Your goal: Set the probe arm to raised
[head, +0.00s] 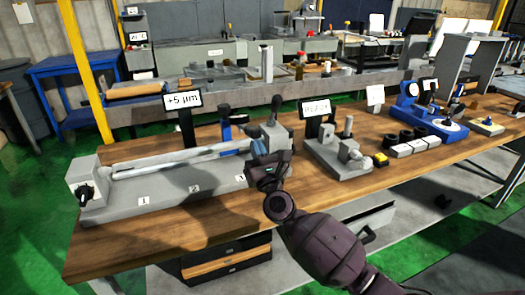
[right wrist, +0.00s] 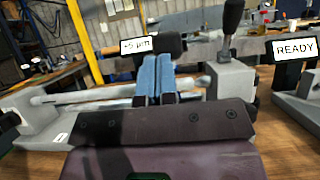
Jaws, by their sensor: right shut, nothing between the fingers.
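The grinder (head: 170,190) is a long grey bed with a pale cylindrical bar lying along it. A small blue and black upright part (head: 225,125), which looks like the probe arm, stands behind the bar. A black block in the right wrist view (right wrist: 172,42) shows just beyond my fingertips and may be its top. My right gripper (head: 258,148) is over the right part of the grinder. Its two blue fingers (right wrist: 156,65) are together with nothing between them. Whether they touch the probe arm I cannot tell. My left gripper is not in view.
A sign reading "+5 µm" (head: 182,101) stands behind the grinder. A black-knobbed lever (head: 275,106) rises at its right end. A grey fixture (head: 340,158) with a "READY" sign (head: 316,108) is to the right, then a blue device (head: 432,118). The wooden front edge is clear.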

